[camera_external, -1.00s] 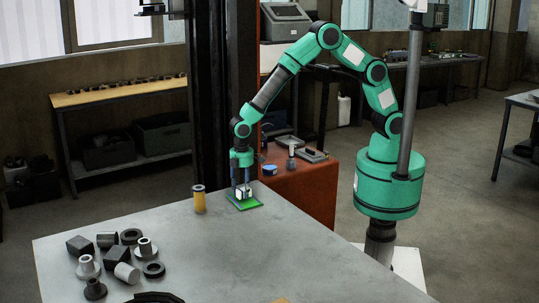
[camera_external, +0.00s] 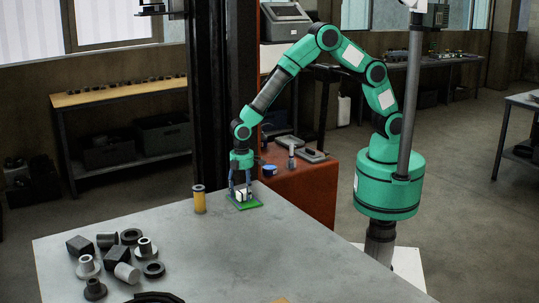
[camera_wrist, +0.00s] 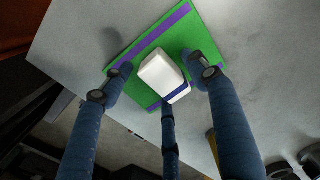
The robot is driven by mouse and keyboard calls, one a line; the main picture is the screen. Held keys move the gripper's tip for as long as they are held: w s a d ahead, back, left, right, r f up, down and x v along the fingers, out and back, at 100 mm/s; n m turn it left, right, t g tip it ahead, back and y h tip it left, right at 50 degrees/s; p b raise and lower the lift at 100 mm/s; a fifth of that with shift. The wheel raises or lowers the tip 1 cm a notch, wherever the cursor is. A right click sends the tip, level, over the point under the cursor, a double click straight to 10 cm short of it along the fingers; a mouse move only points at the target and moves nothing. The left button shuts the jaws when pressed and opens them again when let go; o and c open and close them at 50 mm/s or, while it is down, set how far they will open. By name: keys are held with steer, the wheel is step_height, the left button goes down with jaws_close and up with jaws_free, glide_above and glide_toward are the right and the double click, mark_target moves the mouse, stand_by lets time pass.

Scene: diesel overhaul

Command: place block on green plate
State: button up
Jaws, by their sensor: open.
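The white block (camera_external: 241,194) rests on the green plate (camera_external: 250,206) at the table's back edge. In the wrist view the block (camera_wrist: 160,73) has a blue stripe near its lower end, and the plate (camera_wrist: 206,22) has purple bands. My gripper (camera_external: 240,194) is right above the plate with its fingers spread around the block. In the wrist view the blue fingers of my gripper (camera_wrist: 158,75) stand apart on both sides of the block, with a third finger below it. A gap shows between the side fingers and the block.
A yellow cylinder (camera_external: 199,201) stands just left of the plate. Several grey and dark metal parts (camera_external: 115,262) crowd the table's left side. The grey table (camera_external: 290,250) is clear at the middle and right. A red cabinet (camera_external: 310,188) stands behind the table.

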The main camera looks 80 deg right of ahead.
mark_target(243, 190)
step_height(243, 190, up, 12)
steer(key=p, duration=0.1)
steer(key=shift+r+p, duration=0.15)
steer(key=shift+p, duration=0.15)
stand_by(0.3)
stand_by(0.5)
steer(key=s+d+r+m+t, duration=0.15)
steer(key=s+d+r, duration=0.25)
steer(key=d+r, duration=0.65)
steer(key=s+d+r+m+t, duration=0.15)
steer(key=s+d+r, duration=0.35)
steer(key=d+r, duration=0.5)
steer(key=s+d+r+m+t, duration=0.1)
steer(key=s+d+r+m, duration=0.2)
steer(key=s+d, duration=0.4)
steer(key=s+d+r+m+t, duration=0.1)
steer(key=s+d+r+m, duration=0.2)
steer(key=s+d, duration=0.5)
steer(key=s+r, duration=0.1)
steer(key=s, duration=0.7)
steer(key=shift+r+t, duration=0.25)
steer(key=shift+t, duration=0.05)
